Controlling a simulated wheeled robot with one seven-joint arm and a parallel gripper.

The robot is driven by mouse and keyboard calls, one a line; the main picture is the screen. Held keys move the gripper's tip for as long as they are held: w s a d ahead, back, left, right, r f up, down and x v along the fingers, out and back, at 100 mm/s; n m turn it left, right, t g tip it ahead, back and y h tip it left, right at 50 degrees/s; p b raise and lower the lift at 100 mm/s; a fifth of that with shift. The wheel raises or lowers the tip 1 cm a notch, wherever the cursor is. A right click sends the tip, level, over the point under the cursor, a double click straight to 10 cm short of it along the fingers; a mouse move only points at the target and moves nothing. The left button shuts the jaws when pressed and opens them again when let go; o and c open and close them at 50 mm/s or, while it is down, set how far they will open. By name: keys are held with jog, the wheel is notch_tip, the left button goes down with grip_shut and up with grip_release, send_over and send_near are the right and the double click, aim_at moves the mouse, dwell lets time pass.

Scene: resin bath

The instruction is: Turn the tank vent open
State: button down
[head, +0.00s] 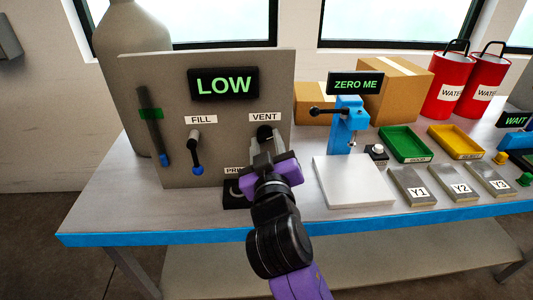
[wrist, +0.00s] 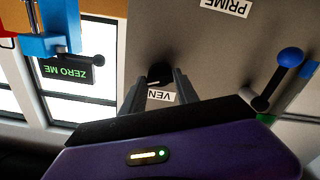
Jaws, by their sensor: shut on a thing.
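The vent (head: 264,131) is a dark handle on the grey upright panel (head: 228,150), just under its VENT label (head: 266,117). In the wrist view, which is upside down, the dark end of the vent handle (wrist: 159,71) shows between my fingertips. My gripper (head: 263,147) reaches the panel from the front and is shut on the vent handle; it also shows in the wrist view (wrist: 160,83). My gripper and wrist hide most of the handle in the head view, so its turn angle cannot be told. A display (head: 224,84) on the panel reads LOW.
Left of the vent is the FILL lever (head: 196,155), hanging down with a blue tip. A partly hidden PRIME label (head: 233,169) sits below. Right of the panel stand a blue press (head: 346,127) and a white plate (head: 350,183). A grey tank (head: 125,45) stands behind.

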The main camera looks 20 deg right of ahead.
jog(key=shift+f+m+b, duration=0.15)
jog(key=shift+m+b, duration=1.55)
jog(key=shift+m, duration=0.5)
jog(key=c, duration=0.9)
grip_release()
jog(key=shift+v, duration=3.95)
